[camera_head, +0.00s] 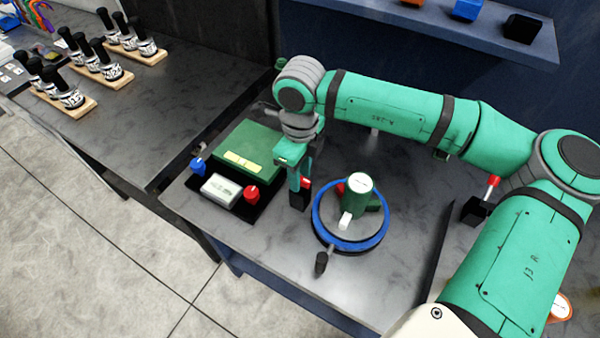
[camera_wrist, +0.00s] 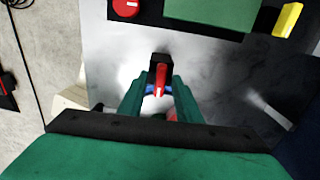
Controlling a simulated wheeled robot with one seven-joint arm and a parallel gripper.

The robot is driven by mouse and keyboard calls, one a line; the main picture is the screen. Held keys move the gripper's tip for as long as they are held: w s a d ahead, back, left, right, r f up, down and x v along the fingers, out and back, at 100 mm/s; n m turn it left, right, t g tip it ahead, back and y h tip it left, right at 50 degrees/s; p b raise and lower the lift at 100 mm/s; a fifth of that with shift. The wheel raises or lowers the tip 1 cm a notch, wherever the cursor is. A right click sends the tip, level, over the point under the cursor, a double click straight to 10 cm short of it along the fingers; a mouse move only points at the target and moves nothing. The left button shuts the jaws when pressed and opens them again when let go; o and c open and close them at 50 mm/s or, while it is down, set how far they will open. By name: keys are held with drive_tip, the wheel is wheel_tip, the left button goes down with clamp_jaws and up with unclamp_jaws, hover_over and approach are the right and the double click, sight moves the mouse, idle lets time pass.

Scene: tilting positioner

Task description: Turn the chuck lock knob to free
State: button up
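A red handle (camera_wrist: 161,76) on a small black block (camera_wrist: 160,60) shows in the wrist view. In the head view the red handle (camera_head: 306,183) and the black block (camera_head: 298,199) stand left of the blue ring (camera_head: 320,228) of the positioner. I cannot read a label that names it the chuck lock knob. My gripper (camera_wrist: 160,88) points down over it, with one green finger on each side of the red handle. The fingers are apart and a gap shows around the handle. In the head view my gripper (camera_head: 300,176) partly hides the handle.
A green-topped control box (camera_head: 250,143) with a red knob (camera_head: 252,194) and a blue knob (camera_head: 198,166) stands left. Another red-tipped lever (camera_head: 491,182) stands right. Bare table lies in front.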

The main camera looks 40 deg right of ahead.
clamp_jaws()
drive_tip(key=shift+n, duration=0.6)
drive_tip(key=shift+s+d+n, duration=0.1)
drive_tip(key=shift+n, duration=1)
drive_tip(key=n, duration=0.3)
drive_tip(key=shift+n, duration=0.4)
drive_tip(key=n, duration=0.5)
drive_tip(key=shift+s, duration=0.1)
drive_tip(key=n, duration=0.5)
drive_tip(key=shift+n, duration=0.4)
